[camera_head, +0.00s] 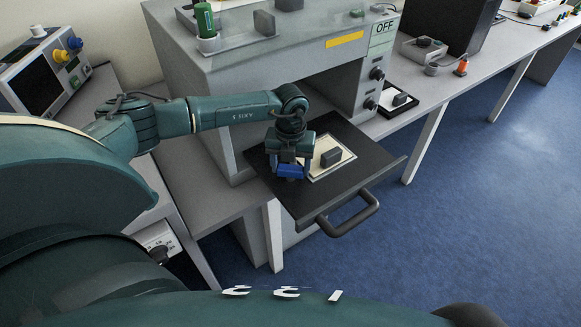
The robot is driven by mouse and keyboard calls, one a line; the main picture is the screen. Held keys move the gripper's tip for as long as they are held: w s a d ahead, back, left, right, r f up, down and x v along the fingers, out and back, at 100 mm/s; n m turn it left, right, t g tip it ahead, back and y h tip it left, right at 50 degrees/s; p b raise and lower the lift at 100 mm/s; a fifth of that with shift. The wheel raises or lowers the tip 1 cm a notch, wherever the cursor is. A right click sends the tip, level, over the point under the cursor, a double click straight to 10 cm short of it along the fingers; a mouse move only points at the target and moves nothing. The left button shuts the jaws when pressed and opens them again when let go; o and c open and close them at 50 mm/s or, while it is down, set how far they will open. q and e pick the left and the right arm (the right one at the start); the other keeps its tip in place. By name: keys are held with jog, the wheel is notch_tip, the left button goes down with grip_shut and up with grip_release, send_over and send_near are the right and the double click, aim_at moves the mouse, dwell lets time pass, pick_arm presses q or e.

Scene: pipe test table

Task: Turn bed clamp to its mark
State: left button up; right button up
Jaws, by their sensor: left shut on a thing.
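A blue piece (290,171), apparently the bed clamp, sits at the left part of the black pulled-out bed (330,196). My left gripper (290,166) reaches down from above and is shut on the blue piece. The gripper hides much of the piece, and I cannot make out the mark or the angle of the clamp to it. A cream plate (342,167) with a dark grey block (331,157) on it lies on the bed just right of the gripper. My right gripper is not in view.
A meter with coloured plugs (42,76) stands at left. Blue floor lies open at right.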

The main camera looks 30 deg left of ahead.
pick_arm(q)
jog(key=shift+m+b, duration=0.35)
jog(key=shift+m, duration=0.55)
jog(key=m+b, duration=0.1)
jog(key=m, duration=0.1)
jog(key=shift+m, duration=0.4)
jog(key=shift+m+b, duration=0.5)
jog(key=shift+m, duration=0.3)
jog(key=shift+m+b, duration=0.4)
jog(key=shift+m, duration=1)
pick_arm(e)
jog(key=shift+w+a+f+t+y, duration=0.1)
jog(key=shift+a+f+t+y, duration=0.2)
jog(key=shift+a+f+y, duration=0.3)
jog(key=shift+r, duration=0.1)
pick_arm(q)
jog(key=shift+r+m, duration=0.1)
jog(key=shift+m, duration=0.2)
jog(key=o, duration=1)
